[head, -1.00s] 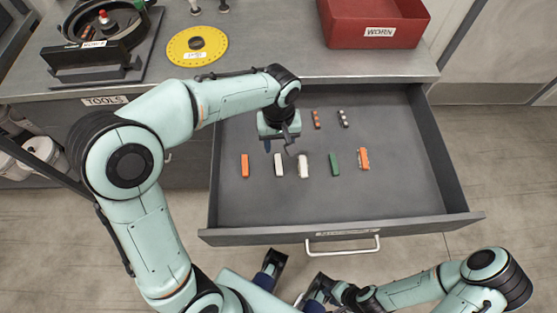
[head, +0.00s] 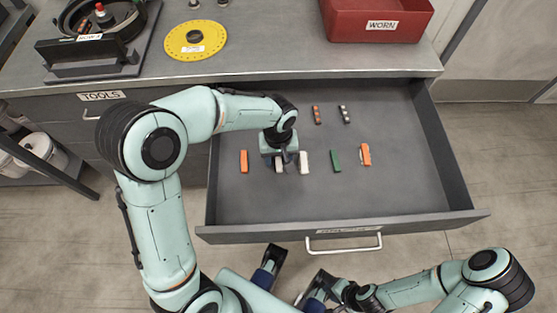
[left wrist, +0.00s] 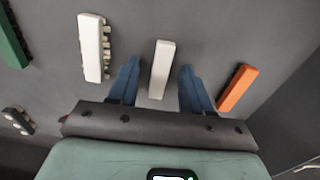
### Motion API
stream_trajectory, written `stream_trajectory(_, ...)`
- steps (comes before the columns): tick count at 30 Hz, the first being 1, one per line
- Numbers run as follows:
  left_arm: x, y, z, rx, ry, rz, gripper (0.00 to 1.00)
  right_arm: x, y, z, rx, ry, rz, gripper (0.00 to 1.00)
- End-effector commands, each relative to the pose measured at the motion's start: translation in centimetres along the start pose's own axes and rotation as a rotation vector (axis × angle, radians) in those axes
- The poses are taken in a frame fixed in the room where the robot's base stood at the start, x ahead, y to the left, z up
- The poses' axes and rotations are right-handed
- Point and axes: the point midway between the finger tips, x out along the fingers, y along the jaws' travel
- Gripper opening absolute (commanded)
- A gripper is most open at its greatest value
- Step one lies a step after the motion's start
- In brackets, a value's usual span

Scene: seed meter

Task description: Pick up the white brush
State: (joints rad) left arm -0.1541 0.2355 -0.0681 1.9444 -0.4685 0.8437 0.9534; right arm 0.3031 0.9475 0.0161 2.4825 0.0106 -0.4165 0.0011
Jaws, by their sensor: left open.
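Two white pieces lie in the open drawer. One narrow white brush (head: 279,168) is partly hidden under my left gripper (head: 283,157). In the left wrist view this smooth white brush (left wrist: 161,70) lies between the two blue fingers of my left gripper (left wrist: 159,66). The fingers are open, with space on both sides of it. The other white brush (head: 305,162) lies just to the right in the head view. In the left wrist view this second white brush (left wrist: 91,48) shows tufts along one side. My right arm is low in the head view; its finger opening is unclear.
An orange brush (head: 244,161) lies left of the white pair. A green block (head: 336,160) and another orange brush (head: 365,154) lie to the right. Two small dotted pieces (head: 316,114) (head: 344,114) lie behind. The drawer front (head: 345,229) and walls surround them; the front floor is clear.

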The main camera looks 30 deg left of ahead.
Motion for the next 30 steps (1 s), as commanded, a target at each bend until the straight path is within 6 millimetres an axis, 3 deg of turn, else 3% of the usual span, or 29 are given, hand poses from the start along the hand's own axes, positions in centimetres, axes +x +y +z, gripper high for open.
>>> stream_trajectory(1, 0.0, 0.0, 0.0, 0.000, 0.000, 0.000, 0.49, 0.0, 0.0, 0.0, 0.000, 0.000, 0.000, 0.29)
stream_trajectory(3, 0.0, 0.0, 0.0, 0.000, 0.000, 0.000, 0.26, 0.0, 0.0, 0.0, 0.000, 0.000, 0.000, 0.29)
stream_trajectory(6, -0.1, 0.0, 0.0, 0.000, 0.000, 0.000, 0.00, 0.0, 0.0, 0.0, 0.000, 0.000, 0.000, 0.29)
stream_trajectory(20, -0.9, 0.1, 0.0, 0.001, 0.001, 0.001, 0.00, -0.2, 0.0, 0.1, 0.000, -0.002, 0.001, 0.29)
stream_trajectory(25, -3.4, 0.1, -0.1, 0.000, 0.003, 0.004, 0.00, -0.6, -0.1, 0.3, 0.001, -0.007, 0.002, 0.29)
stream_trajectory(30, -7.7, 0.1, -0.1, 0.000, 0.006, 0.005, 0.00, -1.2, -0.2, 0.6, 0.002, -0.017, 0.004, 0.29)
